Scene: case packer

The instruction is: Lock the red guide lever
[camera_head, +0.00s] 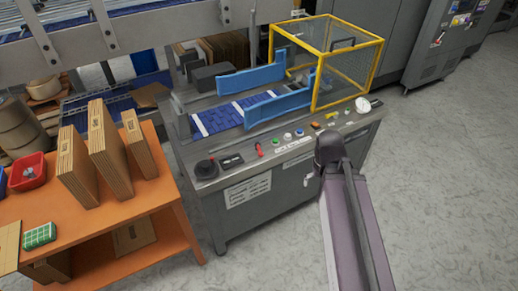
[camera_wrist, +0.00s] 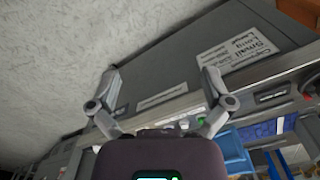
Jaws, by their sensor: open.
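The machine's front and ledge lie beyond the fingers.
Blue guide rails (camera_head: 272,107) and a yellow-framed guard (camera_head: 344,85) stand behind. An orange table (camera_head: 130,205) with cartons is at left. The right floor is clear.

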